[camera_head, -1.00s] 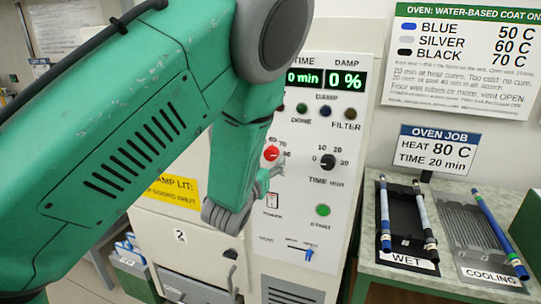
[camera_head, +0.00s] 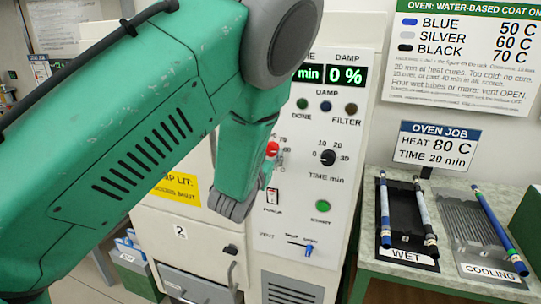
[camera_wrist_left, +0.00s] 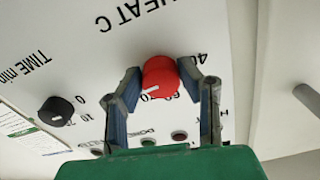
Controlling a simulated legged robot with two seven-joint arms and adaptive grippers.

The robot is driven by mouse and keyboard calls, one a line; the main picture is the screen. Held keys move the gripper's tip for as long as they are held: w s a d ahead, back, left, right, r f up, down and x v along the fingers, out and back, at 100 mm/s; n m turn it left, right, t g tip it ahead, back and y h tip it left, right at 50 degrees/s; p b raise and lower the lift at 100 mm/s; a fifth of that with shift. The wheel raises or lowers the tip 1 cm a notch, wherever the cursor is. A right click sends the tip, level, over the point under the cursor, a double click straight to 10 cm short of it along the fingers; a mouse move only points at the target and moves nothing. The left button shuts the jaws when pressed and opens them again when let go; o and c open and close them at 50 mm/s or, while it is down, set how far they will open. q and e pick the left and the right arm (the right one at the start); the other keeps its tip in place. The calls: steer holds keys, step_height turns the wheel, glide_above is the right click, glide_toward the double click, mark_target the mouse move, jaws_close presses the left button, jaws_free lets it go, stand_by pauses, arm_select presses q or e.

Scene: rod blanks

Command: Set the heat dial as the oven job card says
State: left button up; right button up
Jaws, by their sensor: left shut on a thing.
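The red heat dial (camera_head: 272,149) is on the white oven panel, partly hidden by my left arm in the head view. In the left wrist view the dial (camera_wrist_left: 160,76) sits between the two fingers of my left gripper (camera_wrist_left: 160,72), which is shut on it. This view is upside down. The dial's white pointer line is at its lower left, near the 70 mark. My right gripper is not in view.
The black time dial (camera_head: 328,157) is right of the heat dial; it also shows in the wrist view (camera_wrist_left: 56,110). The green start button (camera_head: 323,206) and blue vent slider (camera_head: 309,249) are lower. A bench (camera_head: 375,285) at right holds WET and COOLING racks with rods.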

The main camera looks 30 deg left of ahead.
arm_select(q)
steer(key=shift+m, duration=0.5)
steer(key=o, duration=1.1)
steer(key=shift+o, duration=0.2)
steer(key=shift+s, duration=0.15)
steer(key=v, duration=1.1)
steer(key=shift+s+d, duration=0.25)
steer(key=shift+s, duration=0.05)
steer(key=shift+f, duration=0.1)
